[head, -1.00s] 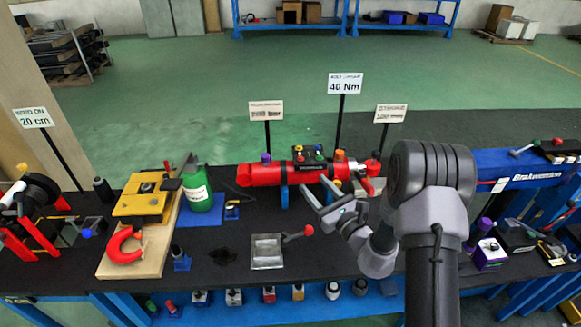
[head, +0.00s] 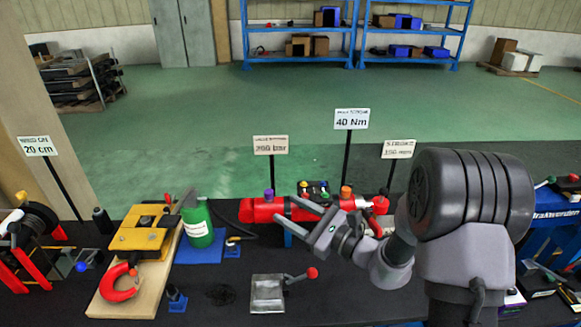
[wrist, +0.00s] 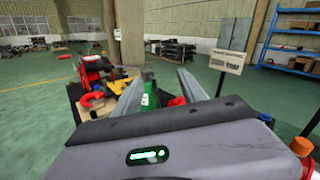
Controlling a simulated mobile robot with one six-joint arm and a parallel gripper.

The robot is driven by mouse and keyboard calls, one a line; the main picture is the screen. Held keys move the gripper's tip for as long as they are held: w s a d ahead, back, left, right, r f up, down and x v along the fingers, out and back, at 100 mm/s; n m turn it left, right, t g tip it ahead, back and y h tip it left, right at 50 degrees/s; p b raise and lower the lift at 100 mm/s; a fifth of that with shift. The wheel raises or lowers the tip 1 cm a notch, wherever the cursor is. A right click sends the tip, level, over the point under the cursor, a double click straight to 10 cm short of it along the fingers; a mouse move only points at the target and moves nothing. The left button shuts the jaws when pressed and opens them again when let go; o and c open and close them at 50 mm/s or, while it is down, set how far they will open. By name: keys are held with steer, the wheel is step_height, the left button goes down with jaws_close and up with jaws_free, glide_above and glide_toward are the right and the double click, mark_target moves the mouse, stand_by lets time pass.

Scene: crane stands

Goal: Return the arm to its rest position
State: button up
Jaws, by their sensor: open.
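My gripper (head: 298,222) is open and empty. In the head view it is held in the air in front of the red cylinder (head: 262,211), with its fingers pointing left and a little away. My arm reaches in from the lower right and hides part of the bench. In the wrist view my two grey fingers (wrist: 152,92) are spread apart, with the green bottle (wrist: 149,92) showing behind the gap between them.
A metal tray with a red-knobbed lever (head: 268,295) lies at the bench front. A wooden board (head: 112,300) carries a yellow block and a red clamp. Sign posts, including the 40 Nm sign (head: 351,119), rise along the back. Open floor (head: 200,110) lies beyond.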

steer(key=s+a+r+n+g+h+b, duration=0.1)
steer(key=s+a+r+n+g+h, duration=0.15)
steer(key=s+n+g, duration=0.6)
steer(key=s+a+r+n+g+h+b, duration=0.1)
steer(key=s+a+r+n+g, duration=0.2)
steer(key=s, duration=1)
steer(key=s+d+f+n+t+h+b, duration=0.1)
steer(key=s+d+n+t+h, duration=0.1)
steer(key=d, duration=0.5)
steer(key=s+d+f+n+t+h+b, duration=0.1)
steer(key=s+d+n+t+h, duration=0.2)
steer(key=s+d+n+h, duration=0.2)
steer(key=shift+s+d+f+t+h, duration=0.3)
steer(key=shift+s+d+h, duration=0.25)
steer(key=shift+d+h, duration=0.45)
steer(key=shift+d, duration=0.15)
